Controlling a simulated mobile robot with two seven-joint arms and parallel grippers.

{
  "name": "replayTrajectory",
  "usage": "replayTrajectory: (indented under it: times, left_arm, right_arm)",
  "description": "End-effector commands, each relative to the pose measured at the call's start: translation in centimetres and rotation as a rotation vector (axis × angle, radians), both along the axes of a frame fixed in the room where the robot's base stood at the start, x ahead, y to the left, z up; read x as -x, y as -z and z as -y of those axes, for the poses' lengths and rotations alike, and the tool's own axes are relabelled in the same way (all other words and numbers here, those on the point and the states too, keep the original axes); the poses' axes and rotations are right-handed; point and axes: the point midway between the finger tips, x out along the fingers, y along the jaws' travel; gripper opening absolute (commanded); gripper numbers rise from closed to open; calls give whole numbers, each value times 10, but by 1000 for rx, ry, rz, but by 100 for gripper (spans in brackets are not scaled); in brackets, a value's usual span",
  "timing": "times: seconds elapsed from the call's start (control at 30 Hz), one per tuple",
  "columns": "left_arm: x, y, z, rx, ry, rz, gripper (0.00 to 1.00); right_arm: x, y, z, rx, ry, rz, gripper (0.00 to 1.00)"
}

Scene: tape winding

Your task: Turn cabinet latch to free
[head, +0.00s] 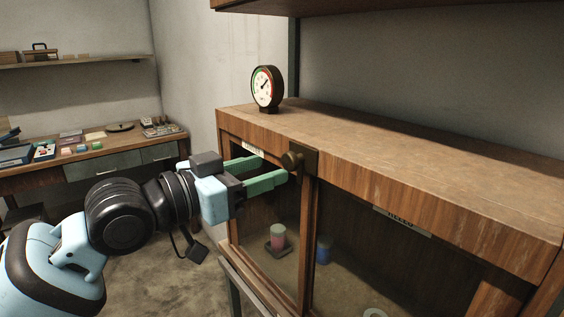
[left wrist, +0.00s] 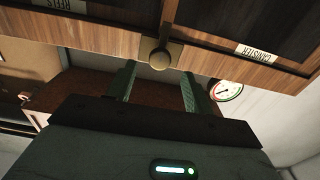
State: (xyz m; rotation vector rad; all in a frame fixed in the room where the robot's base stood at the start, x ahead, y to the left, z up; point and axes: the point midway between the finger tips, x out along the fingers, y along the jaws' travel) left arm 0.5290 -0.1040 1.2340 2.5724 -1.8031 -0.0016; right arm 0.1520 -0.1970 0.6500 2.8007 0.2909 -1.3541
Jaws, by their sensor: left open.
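The cabinet latch is a dark brass knob (head: 291,160) on a dark plate (head: 311,161). It sits on the wooden cabinet's (head: 370,185) front, at the top of the upright between two glazed bays. The knob also shows in the left wrist view (left wrist: 159,57). My left gripper (head: 271,168) is open, with its two green fingers pointing at the knob. In the left wrist view the fingertips (left wrist: 158,70) lie to either side of the knob and seem just short of it. I cannot tell which way the latch is turned. My right gripper is not in view.
A round gauge (head: 266,88) stands on the cabinet top, above and behind my left gripper. A pink-and-white canister (head: 278,237) and a blue one (head: 323,250) show inside the cabinet. A workbench (head: 100,150) with small items stands at the back left.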

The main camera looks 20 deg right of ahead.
Motion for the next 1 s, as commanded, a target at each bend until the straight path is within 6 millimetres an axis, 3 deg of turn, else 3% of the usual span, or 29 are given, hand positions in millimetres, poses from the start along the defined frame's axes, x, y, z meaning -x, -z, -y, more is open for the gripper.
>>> replayTrajectory:
  times: [0.13,0.3,0.7,1.0]
  left_arm:
    - [-7,-2,23,-1,1,3,52]
    - [-14,-1,38,1,0,1,52]
    - [-16,0,44,1,0,1,52]
    - [-16,0,44,1,0,1,13]
  right_arm:
    - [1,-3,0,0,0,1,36]
    - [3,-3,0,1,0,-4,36]
    - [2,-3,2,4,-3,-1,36]
    - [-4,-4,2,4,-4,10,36]
